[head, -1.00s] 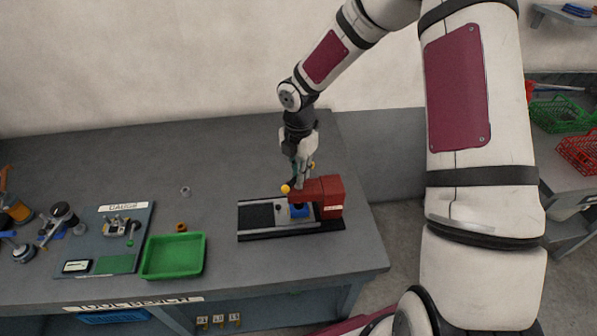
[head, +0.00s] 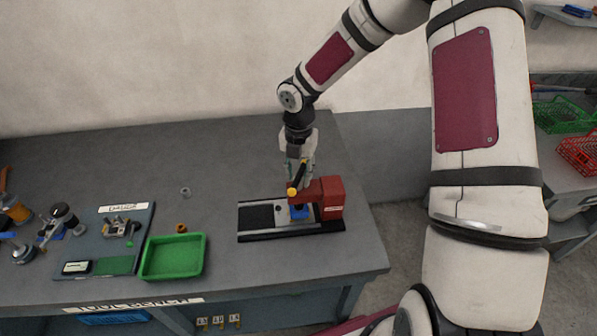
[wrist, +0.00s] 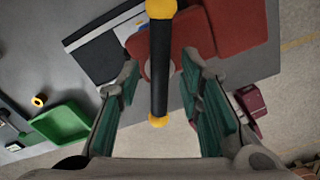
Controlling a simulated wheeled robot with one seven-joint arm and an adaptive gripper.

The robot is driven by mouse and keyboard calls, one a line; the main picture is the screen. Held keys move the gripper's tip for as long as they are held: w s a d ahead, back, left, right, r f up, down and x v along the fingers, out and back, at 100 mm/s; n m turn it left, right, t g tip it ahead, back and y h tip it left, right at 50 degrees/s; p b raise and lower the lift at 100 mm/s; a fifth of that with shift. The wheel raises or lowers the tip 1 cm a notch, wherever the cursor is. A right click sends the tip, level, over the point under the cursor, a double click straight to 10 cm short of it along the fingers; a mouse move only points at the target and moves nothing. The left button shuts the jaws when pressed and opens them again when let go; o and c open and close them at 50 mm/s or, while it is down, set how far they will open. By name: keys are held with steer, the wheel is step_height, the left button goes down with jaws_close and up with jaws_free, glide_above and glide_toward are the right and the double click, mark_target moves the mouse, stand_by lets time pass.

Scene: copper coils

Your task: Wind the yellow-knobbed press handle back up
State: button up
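The press (head: 331,197) is a red block on a dark base near the bench's right end. Its handle (head: 297,178) is a black bar with a yellow knob at each end, seen steeply tilted in the head view. In the wrist view the handle (wrist: 160,75) runs upright through the middle, one knob (wrist: 161,8) at the top edge and the other (wrist: 157,121) nearer the palm. My gripper (wrist: 160,72) is open around the bar, with a gap showing on both sides. In the head view my gripper (head: 299,168) is above the press.
A green tray (head: 174,257) stands left of the press, with a brass ring (head: 181,228) and a grey nut (head: 185,191) behind it. A gauge board (head: 105,240) lies further left. The bench (head: 230,155) behind the press is clear.

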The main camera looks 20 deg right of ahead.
steer(key=shift+r, duration=0.15)
steer(key=shift+r+p, duration=0.75)
steer(key=shift+r, duration=2.65)
